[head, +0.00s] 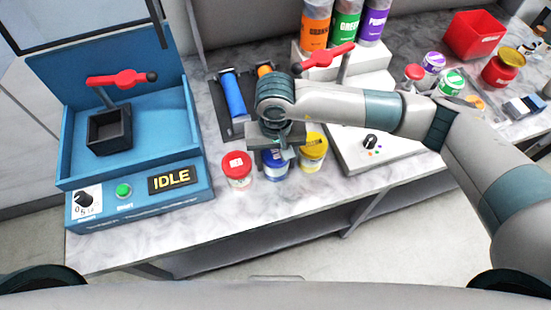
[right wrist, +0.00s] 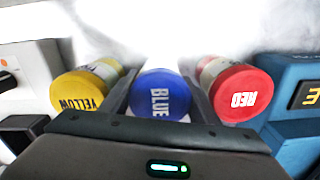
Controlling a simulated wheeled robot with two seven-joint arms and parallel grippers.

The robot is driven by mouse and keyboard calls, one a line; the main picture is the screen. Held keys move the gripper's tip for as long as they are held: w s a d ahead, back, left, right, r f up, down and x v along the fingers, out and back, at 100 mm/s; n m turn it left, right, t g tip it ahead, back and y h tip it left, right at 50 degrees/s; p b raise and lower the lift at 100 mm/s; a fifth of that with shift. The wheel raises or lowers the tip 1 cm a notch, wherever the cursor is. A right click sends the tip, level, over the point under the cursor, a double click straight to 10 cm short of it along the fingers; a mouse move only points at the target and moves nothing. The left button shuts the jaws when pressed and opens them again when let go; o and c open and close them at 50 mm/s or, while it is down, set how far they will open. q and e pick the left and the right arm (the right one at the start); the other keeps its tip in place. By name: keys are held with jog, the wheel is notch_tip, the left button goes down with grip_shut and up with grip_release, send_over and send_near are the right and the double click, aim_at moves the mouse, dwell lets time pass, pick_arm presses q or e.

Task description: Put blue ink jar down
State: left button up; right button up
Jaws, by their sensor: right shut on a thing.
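The blue ink jar (head: 274,165) stands upright at the front of the marble table, between the red jar and the yellow jar. My right gripper (head: 276,150) comes down over it from above and hides much of its top in the head view. In the right wrist view the blue lid, marked BLUE (right wrist: 159,97), sits between the two fingers, and the gripper is shut on it. From these views I cannot tell whether the jar's base touches the table. My left gripper is not in view.
The red jar (head: 237,168) and yellow jar (head: 313,152) stand close on either side. A blue machine (head: 185,160) reading IDLE is at left, a white machine (head: 350,160) at right. A dark tray with a blue roller (head: 232,95) lies behind. The table's front edge is near.

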jog(key=o, duration=1)
jog(key=shift+o, duration=0.4)
jog(key=shift+r, duration=0.15)
notch_tip(320, 180, up, 11)
jog(key=b, duration=0.5)
jog(key=shift+r, duration=0.5)
